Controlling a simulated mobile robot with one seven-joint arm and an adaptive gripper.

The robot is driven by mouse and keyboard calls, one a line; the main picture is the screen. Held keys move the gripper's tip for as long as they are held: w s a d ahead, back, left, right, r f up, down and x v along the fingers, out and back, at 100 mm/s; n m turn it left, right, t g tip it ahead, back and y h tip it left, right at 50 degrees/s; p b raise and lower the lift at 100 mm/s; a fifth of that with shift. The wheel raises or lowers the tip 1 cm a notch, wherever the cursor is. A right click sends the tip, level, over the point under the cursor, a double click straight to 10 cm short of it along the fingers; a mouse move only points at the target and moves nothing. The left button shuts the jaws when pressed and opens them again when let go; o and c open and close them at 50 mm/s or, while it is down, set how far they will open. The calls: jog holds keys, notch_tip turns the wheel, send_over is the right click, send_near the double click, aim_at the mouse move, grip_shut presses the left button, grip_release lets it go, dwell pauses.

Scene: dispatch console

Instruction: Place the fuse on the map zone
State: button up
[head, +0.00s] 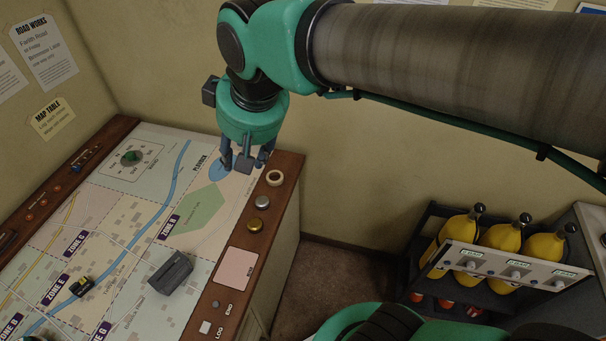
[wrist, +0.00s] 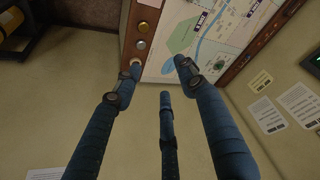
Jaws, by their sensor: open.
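The map table (head: 240,195) is at the left in the head view, its printed map divided into zones with purple labels such as the zone B label (head: 169,227) and the zone C label (head: 75,243). I cannot pick out a fuse with certainty. A cream ring-shaped piece (head: 274,178) sits on the wooden right border and also shows in the wrist view, partly behind a finger. My gripper (head: 245,166) is over the map's far right corner, left of that piece. In the wrist view my gripper (wrist: 158,74) has its fingers spread and nothing between them.
A dark grey box (head: 171,272) and a small black-and-yellow object (head: 82,287) lie on the map. A silver button (head: 262,202), a brass button (head: 255,225) and a pink pad (head: 235,269) line the right border. Yellow cylinders (head: 503,236) stand in a rack at right.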

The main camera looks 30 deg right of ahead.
jog(key=s+d+f+m+t+h, duration=0.1)
jog(key=s+d+f+m, duration=0.2)
jog(key=s+d, duration=0.5)
jog(key=shift+s+d+f, duration=0.2)
jog(key=shift+s+f, duration=0.1)
jog(key=shift+s, duration=0.85)
notch_tip(320, 180, down, 9)
jog(key=b, duration=0.8)
jog(key=shift+r+b, duration=0.15)
jog(key=shift+b, duration=0.25)
